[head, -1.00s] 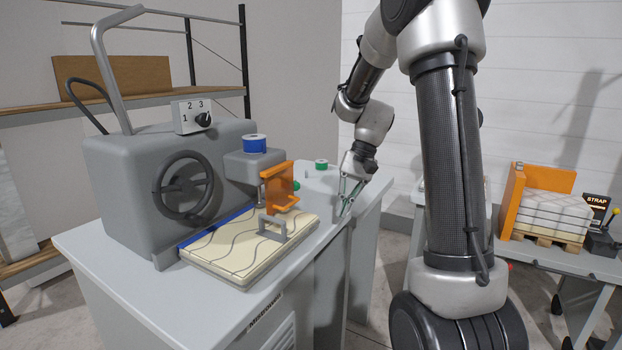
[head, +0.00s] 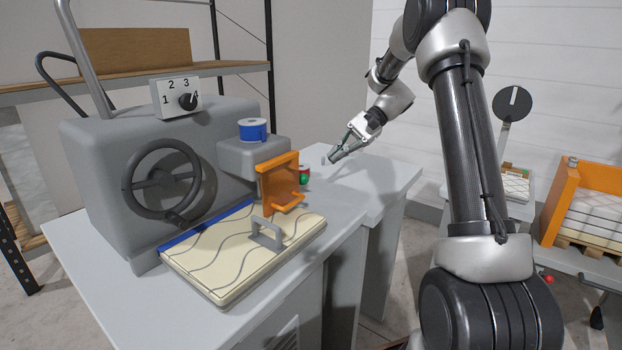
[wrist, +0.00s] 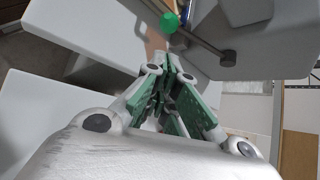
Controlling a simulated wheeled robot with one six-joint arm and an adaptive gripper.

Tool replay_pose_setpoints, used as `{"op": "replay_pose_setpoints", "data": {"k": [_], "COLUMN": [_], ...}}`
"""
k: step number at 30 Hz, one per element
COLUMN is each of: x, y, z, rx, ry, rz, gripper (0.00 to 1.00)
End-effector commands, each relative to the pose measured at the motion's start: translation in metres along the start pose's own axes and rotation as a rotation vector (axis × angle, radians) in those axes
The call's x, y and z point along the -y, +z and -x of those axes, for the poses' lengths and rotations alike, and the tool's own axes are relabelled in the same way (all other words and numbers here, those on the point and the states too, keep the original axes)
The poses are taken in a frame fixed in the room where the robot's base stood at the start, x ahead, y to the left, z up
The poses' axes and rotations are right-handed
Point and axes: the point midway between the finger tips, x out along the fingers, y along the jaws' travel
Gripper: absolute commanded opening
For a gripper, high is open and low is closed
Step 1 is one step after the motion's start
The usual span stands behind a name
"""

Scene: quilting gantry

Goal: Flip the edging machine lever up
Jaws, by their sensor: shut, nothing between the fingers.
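The edging machine is a grey housing (head: 100,150) with a handwheel and a cream quilted panel in front. A green ball knob (head: 303,182) shows just right of its orange guard; the rest of that lever is hidden in the head view. In the wrist view the green knob (wrist: 169,22) lies along a dark rod that runs to a round pivot (wrist: 228,57) on a grey block. My gripper (head: 334,158) is shut and empty, behind and right of the knob, above the grey table. Its green-padded fingers (wrist: 170,75) point toward the knob without visible contact.
The orange guard (head: 277,184) stands between the panel and the knob. A blue spool (head: 252,130) sits on the grey block behind it. A numbered dial (head: 176,98) tops the housing. The grey tabletop (head: 375,180) right of the knob is mostly clear.

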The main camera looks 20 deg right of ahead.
Motion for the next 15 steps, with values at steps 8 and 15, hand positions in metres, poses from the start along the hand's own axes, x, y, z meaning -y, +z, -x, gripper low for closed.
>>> {"op": "replay_pose_setpoints", "data": {"k": [8,15], "x": [0.0,-0.001], "y": [0.0,0.0], "z": [-0.024,-0.069], "rx": [0.002,0.003], "ry": [0.002,0.003], "rz": [0.0,-0.001], "gripper": [0.0,0.0]}}
